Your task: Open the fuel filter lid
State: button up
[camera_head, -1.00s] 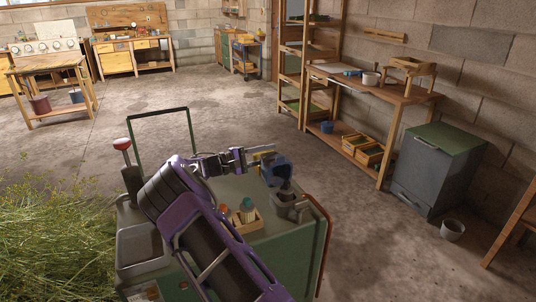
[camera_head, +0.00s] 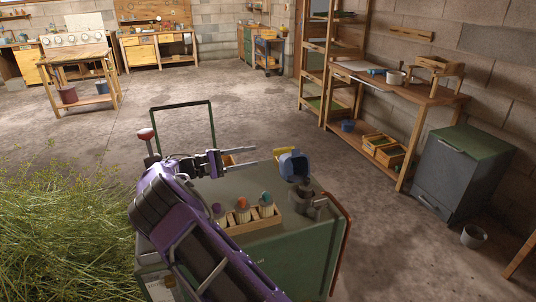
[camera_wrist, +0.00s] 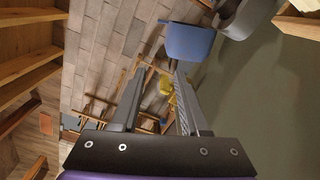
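My gripper (camera_head: 257,156) is open and empty above the far side of a green cart (camera_head: 262,240). Its two fingers point right, toward a blue rounded cup-like part (camera_head: 294,164) with a yellow piece (camera_head: 283,153) beside it. A small gap shows between the fingertips and these parts. In the wrist view the blue part (camera_wrist: 188,42) is beyond the right finger, and the yellow piece (camera_wrist: 170,87) shows between the fingers. A grey metal fitting (camera_head: 303,200) stands just in front of the blue part. I cannot tell which part is the fuel filter lid.
A wooden rack (camera_head: 250,222) with purple-, orange- and teal-topped items stands on the cart near my arm. A red-knobbed lever (camera_head: 146,136) and an upright frame (camera_head: 183,104) are at its left and back. Floor behind is clear.

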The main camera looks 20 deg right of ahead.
aim_at(291, 162)
jog(key=a, duration=0.4)
jog(key=shift+s, duration=0.1)
jog(key=shift+c, duration=0.9)
jog(key=shift+d+f+n+b, duration=0.15)
jog(key=shift+d+n+b, duration=0.15)
jog(key=shift+n+b, duration=0.2)
jog(key=shift+c, duration=1.3)
jog(key=d+n+t+y, duration=0.1)
jog(key=n, duration=0.1)
jog(key=d+f+n+y+b, duration=0.1)
jog(key=w+n+t+b, duration=0.1)
jog(key=n, duration=0.1)
jog(key=shift+d+f+n+t+y, duration=0.25)
jog(key=shift+d+n+t+y, duration=0.05)
jog(key=shift+d+y, duration=0.1)
grip_shut()
jog(key=shift+d+f+n+y+b, duration=0.3)
jog(key=shift+d+n+b, duration=0.2)
jog(key=shift+n, duration=0.3)
jog(key=x, duration=0.4)
jog(key=b+x, duration=0.1)
jog(key=x, duration=0.4)
jog(key=shift+w+d, duration=0.25)
jog(key=shift+d, duration=0.05)
